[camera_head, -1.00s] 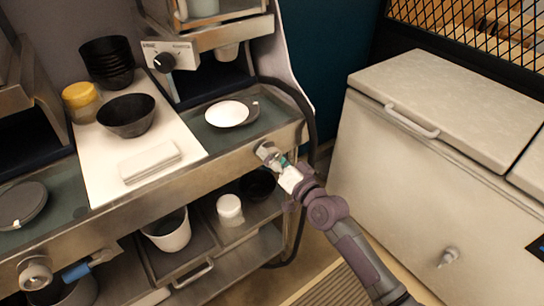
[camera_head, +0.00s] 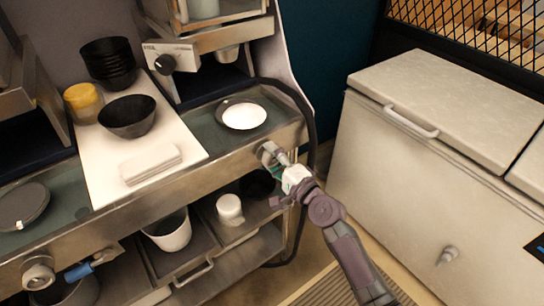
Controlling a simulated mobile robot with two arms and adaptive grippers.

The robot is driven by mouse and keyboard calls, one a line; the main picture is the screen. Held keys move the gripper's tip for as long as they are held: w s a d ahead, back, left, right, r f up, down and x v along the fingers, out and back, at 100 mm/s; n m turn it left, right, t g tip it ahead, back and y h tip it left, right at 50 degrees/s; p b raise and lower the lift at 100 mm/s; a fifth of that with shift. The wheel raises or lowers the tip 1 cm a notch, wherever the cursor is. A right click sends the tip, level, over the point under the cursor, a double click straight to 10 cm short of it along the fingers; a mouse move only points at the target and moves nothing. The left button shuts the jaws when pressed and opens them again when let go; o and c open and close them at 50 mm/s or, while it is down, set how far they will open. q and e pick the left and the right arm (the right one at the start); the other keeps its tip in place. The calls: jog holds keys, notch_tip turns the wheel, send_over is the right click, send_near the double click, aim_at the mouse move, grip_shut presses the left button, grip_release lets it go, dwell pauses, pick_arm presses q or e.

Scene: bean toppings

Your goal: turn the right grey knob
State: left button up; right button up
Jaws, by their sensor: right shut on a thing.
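The right grey knob (camera_head: 266,150) is on the front edge of the metal counter, below the burner with the white disc. My right gripper (camera_head: 277,158) is shut on this knob, and its fingers hide part of it. The arm reaches up to it from the lower right. Another grey knob (camera_head: 38,274) is at the far left of the same front edge. My left gripper is not in view.
A white disc (camera_head: 244,116) sits on a dark round plate on the counter. Black bowls (camera_head: 128,115), a yellow-lidded jar (camera_head: 83,101) and a white board (camera_head: 97,177) stand left. A white pot (camera_head: 169,233) is below. A chest freezer (camera_head: 400,170) stands right.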

jog(key=shift+f+m, duration=0.1)
jog(key=shift+m, duration=0.5)
jog(key=o, duration=1.2)
jog(key=v, duration=1.2)
